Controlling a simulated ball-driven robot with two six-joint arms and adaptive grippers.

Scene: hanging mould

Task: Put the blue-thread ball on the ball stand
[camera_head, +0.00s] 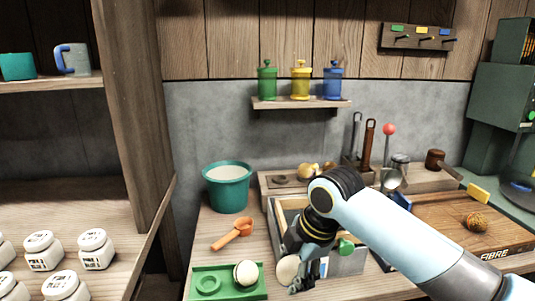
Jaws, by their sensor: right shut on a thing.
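The green ball stand (227,295) lies at the front of the bench. It has an empty ring seat (208,284) on its left and a cream ball (246,273) on its right. My right gripper (299,277) is right of the stand, pointing down. It is shut on what looks like a pale round ball (287,268), partly hidden by the fingers. The thread colour on either ball is too small to tell. My left gripper is not in view.
An open-topped box (347,265) is behind and right of my right gripper. A wooden board marked FIBRE (440,207) is at right. White jars (96,249) fill the left shelf.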

